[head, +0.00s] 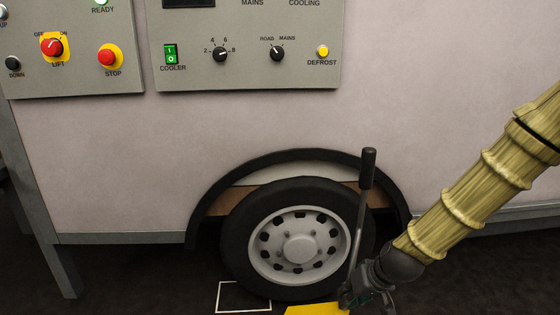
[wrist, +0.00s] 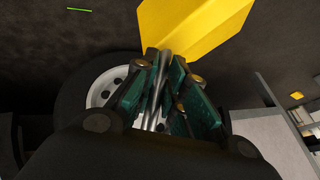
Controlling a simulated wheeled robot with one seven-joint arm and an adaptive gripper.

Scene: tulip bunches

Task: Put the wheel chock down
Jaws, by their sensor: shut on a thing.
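The yellow wheel chock (head: 316,310) shows at the bottom edge of the head view, in front of the tyre's lower right part and cut off by the frame. In the wrist view the chock (wrist: 195,24) is beyond my fingertips. A metal rod with a black grip (head: 368,168) rises from near my gripper (head: 347,297), in front of the wheel. In the wrist view my gripper (wrist: 163,92) is shut on the metal rod, which runs to the chock. I cannot tell whether the chock touches the floor. A white outlined rectangle (head: 243,283) is on the floor, left of the chock.
The wheel (head: 300,245) stands under a black arch in the pale trailer side (head: 440,110). Control panels (head: 250,50) with knobs and buttons are above. A grey leg (head: 55,250) stands at the left. Dark floor (head: 150,275) is clear left of the wheel.

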